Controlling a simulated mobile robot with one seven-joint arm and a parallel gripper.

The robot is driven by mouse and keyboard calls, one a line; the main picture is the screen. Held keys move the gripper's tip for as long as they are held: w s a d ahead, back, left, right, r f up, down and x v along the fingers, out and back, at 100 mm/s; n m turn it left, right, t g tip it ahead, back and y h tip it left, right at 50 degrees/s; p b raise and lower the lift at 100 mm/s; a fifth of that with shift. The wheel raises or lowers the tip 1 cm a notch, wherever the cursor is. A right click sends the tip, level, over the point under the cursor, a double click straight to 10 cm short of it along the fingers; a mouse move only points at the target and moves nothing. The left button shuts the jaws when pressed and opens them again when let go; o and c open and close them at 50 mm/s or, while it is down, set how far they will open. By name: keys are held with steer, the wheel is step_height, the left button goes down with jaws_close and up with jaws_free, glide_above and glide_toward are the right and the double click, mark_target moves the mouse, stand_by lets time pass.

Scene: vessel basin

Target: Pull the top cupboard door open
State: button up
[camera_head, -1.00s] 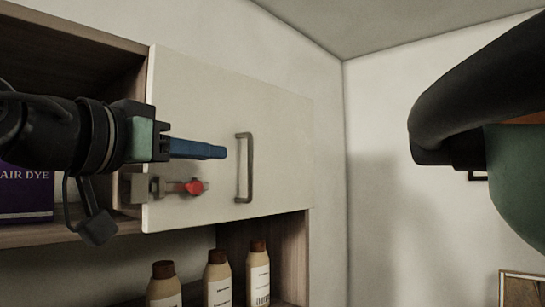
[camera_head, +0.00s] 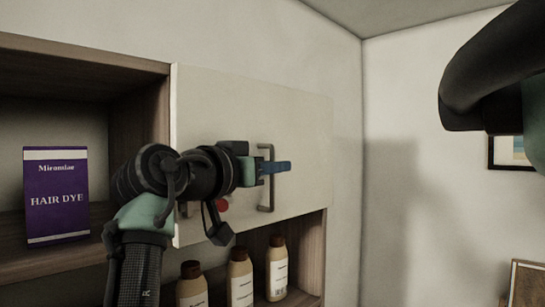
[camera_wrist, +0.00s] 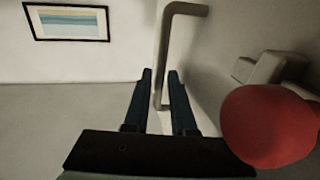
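The top cupboard door (camera_head: 228,105) is a plain off-white panel and looks closed, flush with the cabinet front. Its grey upright bar handle (camera_head: 265,202) shows in the head view, partly hidden behind my gripper (camera_head: 280,168). In the wrist view the handle (camera_wrist: 165,45) runs down between the two blue fingers of my gripper (camera_wrist: 160,78). The fingers are apart, one on each side of the bar, with small gaps visible.
A red knob (camera_head: 222,205) on a grey fitting sits left of the handle, close beside my fingers in the wrist view (camera_wrist: 268,125). A purple hair dye box (camera_head: 56,195) stands on the open left shelf. Several bottles (camera_head: 240,285) stand below the door.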

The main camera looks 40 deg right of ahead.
steer(key=shift+d, duration=0.1)
jaws_close()
stand_by(1.4)
